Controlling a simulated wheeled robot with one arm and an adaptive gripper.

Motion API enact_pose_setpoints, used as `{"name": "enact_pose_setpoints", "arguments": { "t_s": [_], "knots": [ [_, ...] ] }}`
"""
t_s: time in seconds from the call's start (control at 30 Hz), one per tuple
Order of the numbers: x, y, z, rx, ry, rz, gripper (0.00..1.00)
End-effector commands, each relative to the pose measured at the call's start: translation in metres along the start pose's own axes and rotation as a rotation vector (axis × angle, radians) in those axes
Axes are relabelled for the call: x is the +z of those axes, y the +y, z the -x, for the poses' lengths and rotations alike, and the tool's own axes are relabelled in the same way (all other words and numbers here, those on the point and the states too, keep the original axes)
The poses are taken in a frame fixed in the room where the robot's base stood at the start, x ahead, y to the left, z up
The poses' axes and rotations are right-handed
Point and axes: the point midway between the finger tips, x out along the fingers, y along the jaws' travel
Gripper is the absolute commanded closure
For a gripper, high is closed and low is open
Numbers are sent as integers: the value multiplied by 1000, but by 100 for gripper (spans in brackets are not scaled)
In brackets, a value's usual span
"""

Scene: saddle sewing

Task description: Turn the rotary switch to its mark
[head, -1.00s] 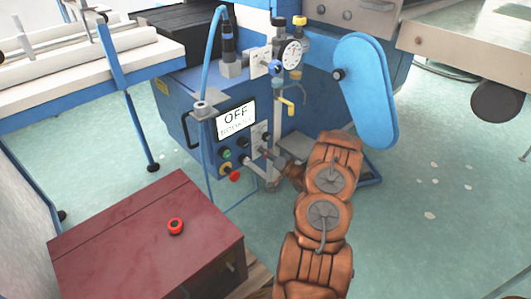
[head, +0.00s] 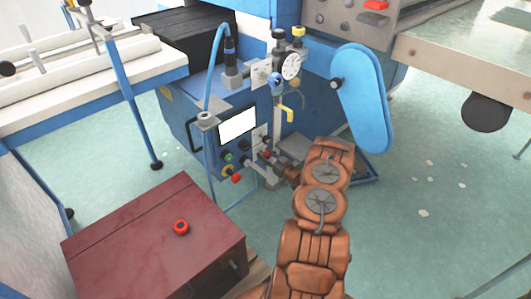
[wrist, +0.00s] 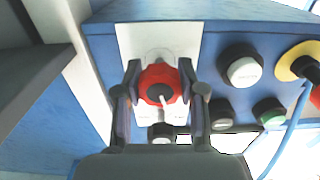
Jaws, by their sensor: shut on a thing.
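The rotary switch (wrist: 161,85) is a red knob with a dark centre and a pale pointer line. It sits on a white plate (wrist: 160,38) on the blue panel. In the wrist view, the pointer slants toward the lower part of the picture; I cannot make out its mark. My gripper (wrist: 159,72) has one finger on each side of the knob and is shut on it. In the head view, my gripper (head: 280,167) reaches the front of the blue machine's panel, and the switch (head: 267,154) shows only as a small red spot.
The machine's display (head: 237,126) is lit white and blank. Several buttons, including a green one (wrist: 269,111) and a white one (wrist: 244,72), sit beside the switch. A yellow-handled valve (head: 287,111) is above my gripper. A dark red cabinet (head: 130,225) stands front left.

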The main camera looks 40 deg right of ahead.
Motion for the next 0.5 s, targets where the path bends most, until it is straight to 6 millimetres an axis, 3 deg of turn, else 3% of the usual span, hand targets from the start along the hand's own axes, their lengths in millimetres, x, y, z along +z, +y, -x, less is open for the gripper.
{"name": "enact_pose_setpoints", "arguments": {
  "t_s": [0.5],
  "knots": [
    [-5,-1,-1,-1,5,404,95]
  ]
}}
